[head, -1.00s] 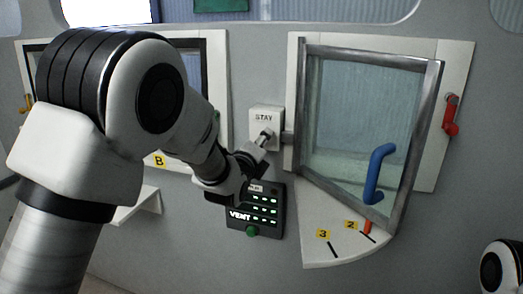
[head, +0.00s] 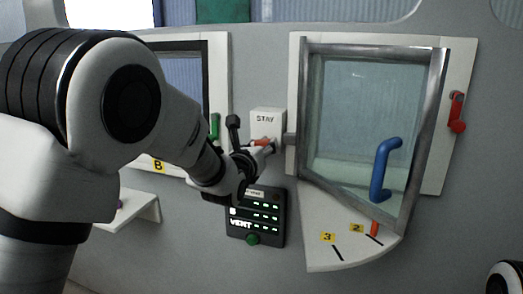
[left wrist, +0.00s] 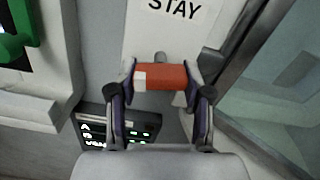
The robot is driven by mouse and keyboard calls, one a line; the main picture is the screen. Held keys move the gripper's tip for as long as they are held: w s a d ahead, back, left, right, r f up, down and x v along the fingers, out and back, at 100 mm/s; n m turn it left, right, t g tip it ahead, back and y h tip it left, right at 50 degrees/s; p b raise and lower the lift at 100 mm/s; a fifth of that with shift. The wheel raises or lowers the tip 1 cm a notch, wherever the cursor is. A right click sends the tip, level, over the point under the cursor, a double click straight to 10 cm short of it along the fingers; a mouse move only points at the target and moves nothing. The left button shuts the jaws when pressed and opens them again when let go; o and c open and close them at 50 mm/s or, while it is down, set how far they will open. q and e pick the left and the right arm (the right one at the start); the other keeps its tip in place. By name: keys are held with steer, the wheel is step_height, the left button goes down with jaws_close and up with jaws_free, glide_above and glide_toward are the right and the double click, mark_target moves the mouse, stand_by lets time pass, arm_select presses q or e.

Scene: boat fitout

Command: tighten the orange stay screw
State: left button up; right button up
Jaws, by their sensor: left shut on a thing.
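The orange stay screw (left wrist: 165,77) sits on the front of the white STAY block (left wrist: 172,35), with a grey stem behind it. It shows small in the head view (head: 260,142), partly hidden by my gripper. My left gripper (left wrist: 160,80) has one finger on each end of the orange bar and is shut on it. In the head view my left gripper (head: 262,148) reaches the STAY block (head: 266,117) from the lower left. My right gripper is not in view.
A framed window (head: 375,130) with a blue handle (head: 382,170) stands open right of the block, over a ledge (head: 330,258) marked 2 and 3. A VENT panel (head: 262,215) is below. A green handle (left wrist: 18,40) is at left.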

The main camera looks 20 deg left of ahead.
arm_select(q)
steer(key=shift+f+m, duration=0.15)
steer(key=shift+m, duration=0.35)
steer(key=o, duration=1.2)
steer(key=shift+c, duration=0.2)
steer(key=s, duration=1.2)
steer(key=shift+a, duration=0.2)
